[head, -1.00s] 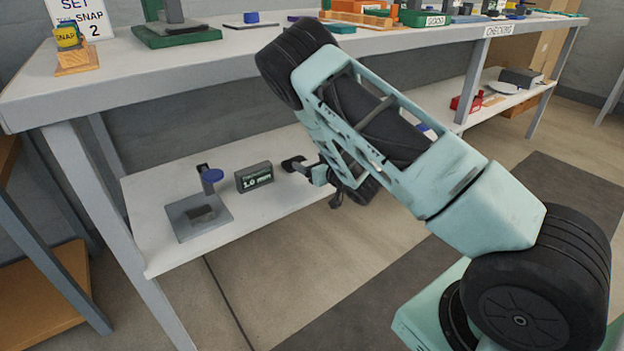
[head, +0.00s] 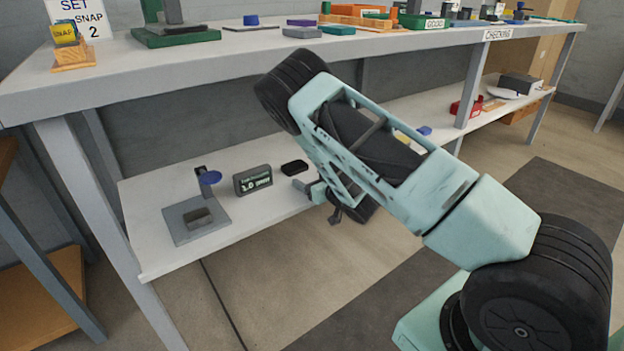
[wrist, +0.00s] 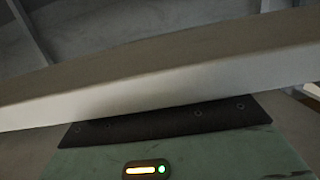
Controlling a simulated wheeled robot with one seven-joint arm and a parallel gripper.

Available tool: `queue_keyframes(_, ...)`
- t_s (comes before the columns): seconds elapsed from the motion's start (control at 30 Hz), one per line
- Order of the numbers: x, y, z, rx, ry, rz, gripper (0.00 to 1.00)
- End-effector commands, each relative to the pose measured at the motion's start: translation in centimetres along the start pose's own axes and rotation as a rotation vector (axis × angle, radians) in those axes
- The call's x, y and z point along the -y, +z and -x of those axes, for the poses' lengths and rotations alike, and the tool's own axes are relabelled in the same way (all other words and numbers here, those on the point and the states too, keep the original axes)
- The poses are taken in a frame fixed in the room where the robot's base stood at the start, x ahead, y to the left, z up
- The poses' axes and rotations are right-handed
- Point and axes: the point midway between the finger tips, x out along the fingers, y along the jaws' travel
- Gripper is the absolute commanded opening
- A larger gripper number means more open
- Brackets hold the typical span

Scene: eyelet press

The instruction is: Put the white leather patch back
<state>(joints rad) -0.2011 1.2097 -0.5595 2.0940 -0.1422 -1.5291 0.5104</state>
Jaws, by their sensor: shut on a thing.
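My gripper (head: 304,187) is small in the head view, at the front edge of the lower shelf, partly behind my arm. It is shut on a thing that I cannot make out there. In the wrist view a pale slab (wrist: 150,100) with a white front face and a greyish upper face runs across the picture. It hides the fingers. I cannot tell whether this slab is the white leather patch or a shelf edge. I see no other white patch for certain.
The bench top (head: 120,80) is above. A red item (head: 463,108) is farther right.

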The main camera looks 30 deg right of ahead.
Motion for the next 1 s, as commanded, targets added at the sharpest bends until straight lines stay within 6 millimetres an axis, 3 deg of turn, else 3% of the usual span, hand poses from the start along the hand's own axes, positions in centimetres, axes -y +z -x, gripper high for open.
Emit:
queue_keyframes(0.1, 0.0, 0.2, 0.0, 0.004, 0.0, -0.001, 0.47)
queue_keyframes(0.13, 0.0, 0.2, 0.0, 0.005, 0.0, -0.002, 0.8)
queue_keyframes(0.2, 0.0, 0.3, 0.0, 0.006, 0.001, -0.002, 0.94)
queue_keyframes(0.57, -0.2, 0.2, 0.1, 0.009, 0.006, -0.001, 0.94)
queue_keyframes(0.7, -0.1, -1.2, 0.4, 0.007, 0.005, 0.001, 0.94)
queue_keyframes(1.0, -0.2, -1.2, 6.8, 0.011, 0.006, -0.003, 0.94)
